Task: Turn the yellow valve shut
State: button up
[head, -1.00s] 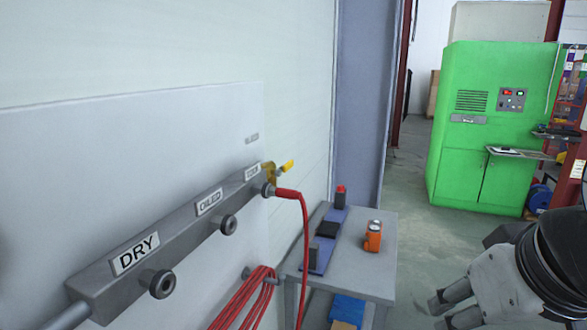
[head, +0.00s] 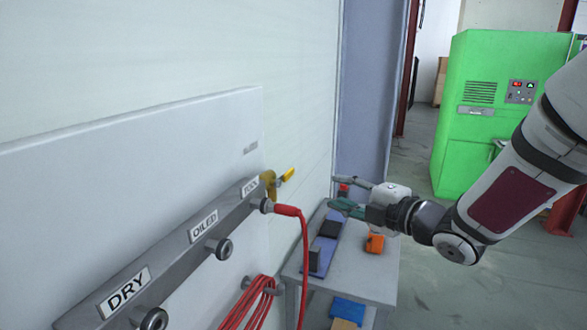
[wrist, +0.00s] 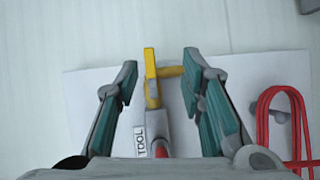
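The yellow valve (head: 286,176) sits at the far end of the grey manifold, above the TOOL label, with its lever pointing up and outward from the wall. In the wrist view the yellow valve lever (wrist: 151,78) lies between my two fingers, with a short yellow part to its right. My gripper (head: 340,194) is open and empty, to the right of the valve in the head view with a visible gap. Its green-padded fingers also show spread in the wrist view (wrist: 160,85).
A red hose (head: 304,235) hangs from the TOOL outlet, and a coiled red hose (head: 248,300) hangs below the manifold (head: 172,258). A grey table (head: 345,277) with an orange item (head: 374,243) stands beneath my gripper. A green cabinet (head: 470,150) stands behind.

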aim_at(290, 176)
jog(key=w+a+y, duration=0.1)
jog(key=w+a, duration=0.1)
jog(key=a, duration=0.2)
jog(key=w+a+n+y+p, duration=0.1)
jog(key=w+a, duration=0.2)
jog(key=a, duration=0.1)
jog(key=w+a+n+g+y, duration=0.1)
jog(key=w+a, duration=0.2)
jog(key=a, duration=0.1)
jog(key=shift+w+r+p, duration=0.15)
jog(key=shift+w+p, duration=0.05)
jog(key=shift+p, duration=0.1)
jog(key=shift+n, duration=0.3)
grip_shut()
